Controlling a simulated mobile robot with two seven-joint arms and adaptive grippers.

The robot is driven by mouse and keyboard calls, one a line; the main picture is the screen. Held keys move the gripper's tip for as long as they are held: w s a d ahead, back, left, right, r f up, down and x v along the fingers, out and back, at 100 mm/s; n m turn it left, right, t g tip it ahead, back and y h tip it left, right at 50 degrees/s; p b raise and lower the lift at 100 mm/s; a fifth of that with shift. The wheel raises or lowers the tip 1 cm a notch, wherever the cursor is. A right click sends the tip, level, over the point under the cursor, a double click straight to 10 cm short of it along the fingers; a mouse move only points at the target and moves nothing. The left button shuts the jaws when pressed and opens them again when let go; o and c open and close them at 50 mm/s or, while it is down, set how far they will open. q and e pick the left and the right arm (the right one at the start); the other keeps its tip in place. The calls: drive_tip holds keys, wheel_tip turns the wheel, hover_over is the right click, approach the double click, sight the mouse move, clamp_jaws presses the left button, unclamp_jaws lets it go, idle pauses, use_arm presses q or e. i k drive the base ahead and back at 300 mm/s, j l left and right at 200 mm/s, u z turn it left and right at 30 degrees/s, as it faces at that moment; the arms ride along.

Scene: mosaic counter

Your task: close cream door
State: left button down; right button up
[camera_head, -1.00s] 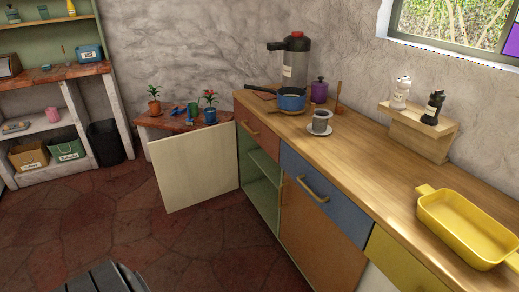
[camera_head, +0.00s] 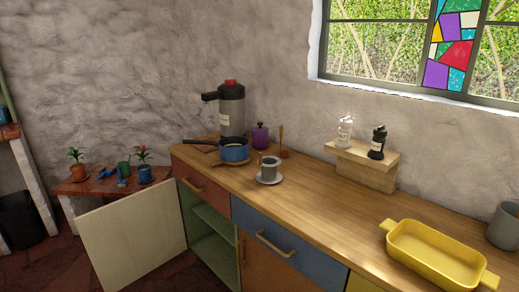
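The cream door (camera_head: 133,236) stands wide open at the left end of the counter's cabinet. It swings out to the left from the green-lined cabinet opening (camera_head: 211,232), whose inside and shelf show. Its lower edge runs close to the bottom of the picture. Neither of my grippers is in the head view.
The wooden counter (camera_head: 320,212) carries a blue pan (camera_head: 234,151), a cup on a saucer (camera_head: 269,172) and a yellow baking dish (camera_head: 436,254). A low table (camera_head: 102,182) with potted plants stands behind the door. Some dark red floor (camera_head: 180,272) shows in front.

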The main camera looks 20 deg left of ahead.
sight(124, 239)
drive_tip(key=i+j+u, duration=0.15)
drive_tip(key=j+u, duration=0.35)
drive_tip(key=i+j+u, duration=0.2)
drive_tip(key=j+u, duration=0.25)
drive_tip(key=i+j+u, duration=0.25)
drive_tip(key=u, duration=0.25)
drive_tip(key=i+j+u, duration=0.25)
drive_tip(key=u, duration=0.2)
drive_tip(key=i+j+u, duration=0.35)
drive_tip(key=i, duration=0.2)
drive_tip(key=i+j+u, duration=0.15)
drive_tip(key=i+u, duration=0.2)
drive_tip(key=i, duration=0.25)
drive_tip(key=i+u, duration=0.35)
drive_tip(key=i, duration=0.25)
drive_tip(key=i+z, duration=0.65)
drive_tip(key=z, duration=0.2)
drive_tip(key=i+j+z, duration=0.15)
drive_tip(key=i+z, duration=0.25)
drive_tip(key=i+j+z, duration=0.2)
drive_tip(key=z, duration=0.25)
drive_tip(key=i+z, duration=0.15)
drive_tip(key=z, duration=0.35)
drive_tip(key=i+j+z, duration=0.1)
drive_tip(key=z, duration=0.4)
drive_tip(key=i+j+z, duration=0.15)
drive_tip(key=z, duration=0.35)
drive_tip(key=i+j+z, duration=0.15)
drive_tip(key=z, duration=0.35)
